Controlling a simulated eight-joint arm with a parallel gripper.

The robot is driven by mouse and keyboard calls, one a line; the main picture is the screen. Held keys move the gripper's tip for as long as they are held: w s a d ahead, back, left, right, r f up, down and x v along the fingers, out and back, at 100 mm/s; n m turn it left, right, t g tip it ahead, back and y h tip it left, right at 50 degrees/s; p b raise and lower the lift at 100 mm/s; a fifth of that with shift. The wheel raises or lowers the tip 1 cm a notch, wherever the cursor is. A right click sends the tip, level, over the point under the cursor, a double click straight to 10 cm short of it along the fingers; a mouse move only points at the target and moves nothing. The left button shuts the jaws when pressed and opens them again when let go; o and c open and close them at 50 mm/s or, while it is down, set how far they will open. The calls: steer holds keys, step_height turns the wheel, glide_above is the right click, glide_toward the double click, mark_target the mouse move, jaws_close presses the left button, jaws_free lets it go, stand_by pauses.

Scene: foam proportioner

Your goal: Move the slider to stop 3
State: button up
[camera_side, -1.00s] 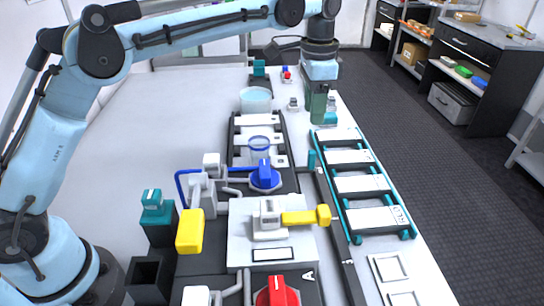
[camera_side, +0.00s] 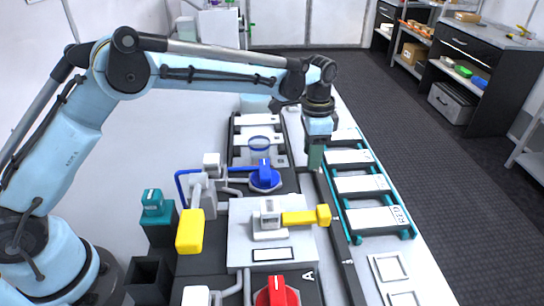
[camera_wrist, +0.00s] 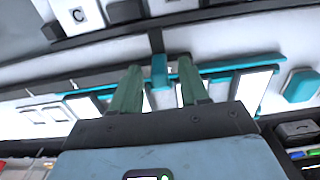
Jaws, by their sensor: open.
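My gripper (camera_side: 315,158) is low over the far end of the slider's dark rail (camera_side: 337,235), which runs along the right of the bench. In the wrist view, its two green fingers are apart, and the teal slider knob (camera_wrist: 159,72) shows between them. I cannot tell whether either finger touches it. In the side view the knob is hidden by my gripper. Small marks sit along the rail; a faint one near its front end looks like a 3 but is too small to be sure.
A teal-edged rack with white panels (camera_side: 362,184) stands close right of the rail. Left of it are a blue valve knob (camera_side: 265,176), a yellow-handled valve (camera_side: 305,217) and a red knob (camera_side: 277,292). White square frames (camera_side: 390,268) lie at the front right.

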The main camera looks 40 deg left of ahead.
steer(key=shift+f, duration=0.45)
steer(key=shift+c, duration=0.2)
jaws_close()
